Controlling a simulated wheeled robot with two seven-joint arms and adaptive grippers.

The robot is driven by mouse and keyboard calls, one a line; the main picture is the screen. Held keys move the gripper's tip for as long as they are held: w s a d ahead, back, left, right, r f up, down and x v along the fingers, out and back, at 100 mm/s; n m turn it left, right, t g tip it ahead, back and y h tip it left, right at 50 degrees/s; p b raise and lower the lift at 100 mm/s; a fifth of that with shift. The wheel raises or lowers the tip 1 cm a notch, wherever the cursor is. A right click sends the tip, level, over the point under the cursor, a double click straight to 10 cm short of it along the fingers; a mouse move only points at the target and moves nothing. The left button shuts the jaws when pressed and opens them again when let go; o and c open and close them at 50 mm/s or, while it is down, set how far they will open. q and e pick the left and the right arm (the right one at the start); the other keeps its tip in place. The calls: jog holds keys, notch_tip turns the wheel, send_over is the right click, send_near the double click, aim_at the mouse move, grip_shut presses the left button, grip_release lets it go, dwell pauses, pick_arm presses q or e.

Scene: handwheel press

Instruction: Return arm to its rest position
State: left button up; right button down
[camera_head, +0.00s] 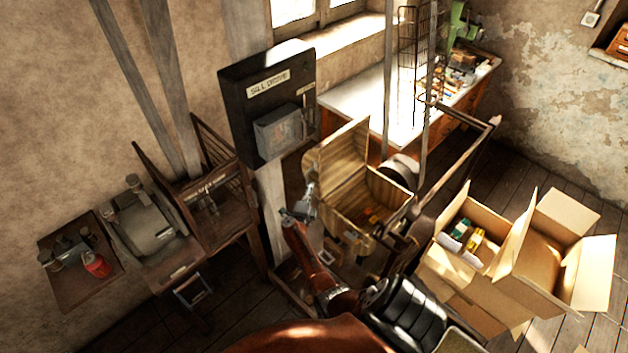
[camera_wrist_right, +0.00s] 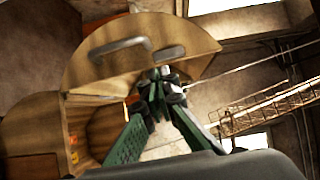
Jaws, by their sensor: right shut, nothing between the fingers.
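My right gripper (camera_head: 300,208) is at the middle of the head view, at the end of my arm reaching up from the bottom. It is just left of an open wooden box (camera_head: 340,205) and below the black wall box (camera_head: 262,100). In the right wrist view its two green fingers (camera_wrist_right: 160,85) come together at the tips with nothing between them. My left gripper is not in view.
At left is a wooden bench with a grey machine (camera_head: 145,225) and a red can (camera_head: 96,264). Open cardboard boxes (camera_head: 540,250), one with bottles, stand at right. A metal bar frame (camera_head: 460,165) is right of the wooden box. A workbench (camera_head: 365,95) stands under the window.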

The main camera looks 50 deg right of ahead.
jog(key=v, duration=0.1)
jog(key=p+v, duration=0.1)
jog(key=v, duration=0.2)
jog(key=shift+s+a+r+p, duration=0.2)
jog(key=shift+a+r+p, duration=0.1)
jog(key=shift+a, duration=0.05)
jog(key=s+a+f+n+t+y+b, duration=0.1)
jog(key=s+a+f+n+y+b, duration=0.35)
jog(key=f, duration=0.75)
jog(key=s+a+f+n+y+b, duration=0.25)
jog(key=s+a+f+n, duration=0.4)
jog(key=f, duration=0.55)
jog(key=s+a+f+n+t+y+b, duration=0.1)
jog(key=s+a+f+n+y+b, duration=0.2)
jog(key=a+f+n+y, duration=0.7)
jog(key=s+a+f+n+g+h+b, duration=0.2)
jog(key=s+f+n+g+h+b, duration=0.15)
jog(key=s+f, duration=1.4)
jog(key=s+a+f+n+g+b, duration=0.1)
jog(key=s+f+n+g, duration=0.1)
jog(key=s, duration=0.5)
jog(key=s+a+f+n+g+y+b, duration=0.1)
jog(key=s+f, duration=0.3)
jog(key=s, duration=0.4)
jog(key=s+a+f+n+g+b, duration=0.1)
jog(key=s+f+n+g, duration=0.2)
jog(key=s, duration=0.5)
jog(key=shift+s+f, duration=0.2)
